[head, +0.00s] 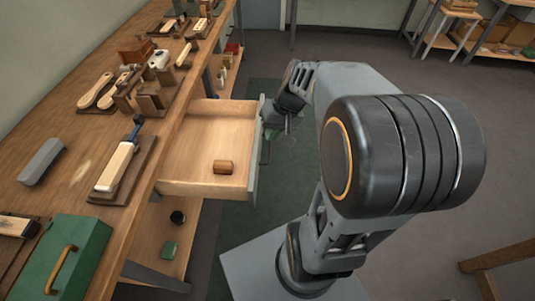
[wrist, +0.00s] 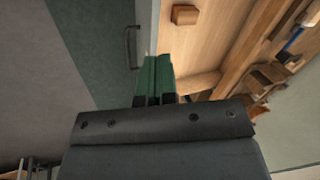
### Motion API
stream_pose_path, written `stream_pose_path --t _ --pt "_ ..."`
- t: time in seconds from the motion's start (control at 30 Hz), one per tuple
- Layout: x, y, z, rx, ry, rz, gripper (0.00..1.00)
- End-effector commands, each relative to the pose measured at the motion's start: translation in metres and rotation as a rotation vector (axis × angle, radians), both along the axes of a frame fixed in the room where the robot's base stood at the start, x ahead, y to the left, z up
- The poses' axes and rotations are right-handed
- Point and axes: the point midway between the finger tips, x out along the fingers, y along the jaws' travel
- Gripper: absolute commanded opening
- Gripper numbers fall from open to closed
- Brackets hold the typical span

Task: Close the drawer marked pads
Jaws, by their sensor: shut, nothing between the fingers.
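A drawer (head: 215,130) stands pulled out from under the workbench, its grey-green front panel (head: 256,165) facing right. I cannot read any marking on it. A small brown block (head: 223,167) lies inside it. My gripper (head: 271,132) is at the outer side of the front panel, near its far half. In the wrist view my green fingers (wrist: 155,75) are together with nothing between them, close to the front panel (wrist: 146,25). Its dark handle (wrist: 130,48) shows left of the fingers. I cannot tell whether the fingers touch the panel.
The wooden workbench (head: 75,190) holds several brushes, wooden blocks and a green toolbox (head: 72,260). A lower shelf (head: 150,240) carries small items. The floor beyond the drawer is clear. A shelf unit (head: 490,35) stands at the back right.

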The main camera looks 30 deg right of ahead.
Motion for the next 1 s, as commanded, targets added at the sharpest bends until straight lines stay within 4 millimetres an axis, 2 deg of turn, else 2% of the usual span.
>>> stream_pose_path --t 0.03,0.2,0.33,0.47,0.63,1.0 --pt "0.011 -0.019 -0.038 0.072 0.014 -0.048 0.0" --pt "0.039 -0.073 -0.092 0.279 -0.022 -0.159 0.0" --pt "0.05 -0.106 -0.119 0.381 -0.074 -0.22 0.0" --pt "0.055 -0.124 -0.135 0.436 -0.111 -0.253 0.0" --pt "0.063 -0.121 -0.149 0.458 -0.126 -0.262 0.0" --pt "0.087 -0.076 -0.196 0.456 -0.123 -0.26 0.0"
